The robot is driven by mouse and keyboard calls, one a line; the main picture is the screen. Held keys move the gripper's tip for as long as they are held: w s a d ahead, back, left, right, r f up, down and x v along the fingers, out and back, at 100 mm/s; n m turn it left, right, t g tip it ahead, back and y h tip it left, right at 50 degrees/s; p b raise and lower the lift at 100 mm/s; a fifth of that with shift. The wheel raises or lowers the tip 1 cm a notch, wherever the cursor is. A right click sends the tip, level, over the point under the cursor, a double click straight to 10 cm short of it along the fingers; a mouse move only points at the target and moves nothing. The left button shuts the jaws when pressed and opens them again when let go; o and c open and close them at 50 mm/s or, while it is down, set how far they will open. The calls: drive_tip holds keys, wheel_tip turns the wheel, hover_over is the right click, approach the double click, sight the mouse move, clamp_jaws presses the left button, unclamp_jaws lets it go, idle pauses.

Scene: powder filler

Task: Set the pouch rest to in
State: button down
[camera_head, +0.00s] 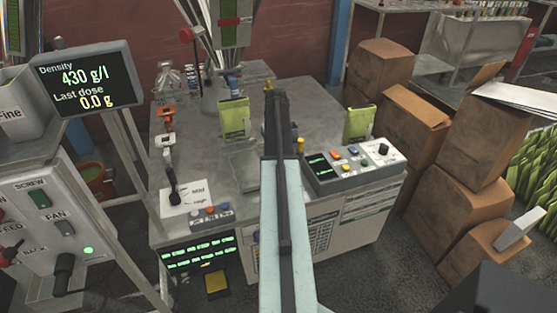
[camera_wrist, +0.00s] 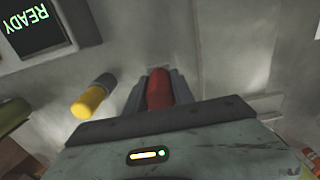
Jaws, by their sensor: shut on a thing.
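My gripper (camera_wrist: 160,78) is shut on a red handle (camera_wrist: 158,92), which shows between its two dark fingers in the wrist view. In the head view my gripper (camera_head: 276,97) is over the grey machine table (camera_head: 315,93), and my arm hides the red handle. A green pouch (camera_head: 235,119) stands upright at the filler spout, left of my gripper. No label marks the pouch rest, so I cannot tell its setting. A yellow-tipped knob (camera_wrist: 91,101) is left of my fingers in the wrist view, apart from them.
A control box (camera_head: 352,168) stands right of my arm, with a second green pouch (camera_head: 359,123) behind it. A lever (camera_head: 172,181) is on the left of the table. Cardboard boxes (camera_head: 403,120) stand at the right. A READY display (camera_wrist: 38,28) shows in the wrist view.

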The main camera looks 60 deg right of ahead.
drive_tip(key=shift+w+d+r, duration=0.1)
drive_tip(key=shift+w+d, duration=0.55)
drive_tip(key=shift+w, duration=0.35)
drive_tip(key=shift+w+d, duration=0.6)
drive_tip(key=shift+w, duration=0.4)
drive_tip(key=c, duration=1.1)
unclamp_jaws()
drive_tip(key=shift+s, duration=0.1)
drive_tip(key=shift+r, duration=0.15)
wheel_tip(320, 180, up, 7)
drive_tip(key=p, duration=0.8)
drive_tip(key=shift+r, duration=0.2)
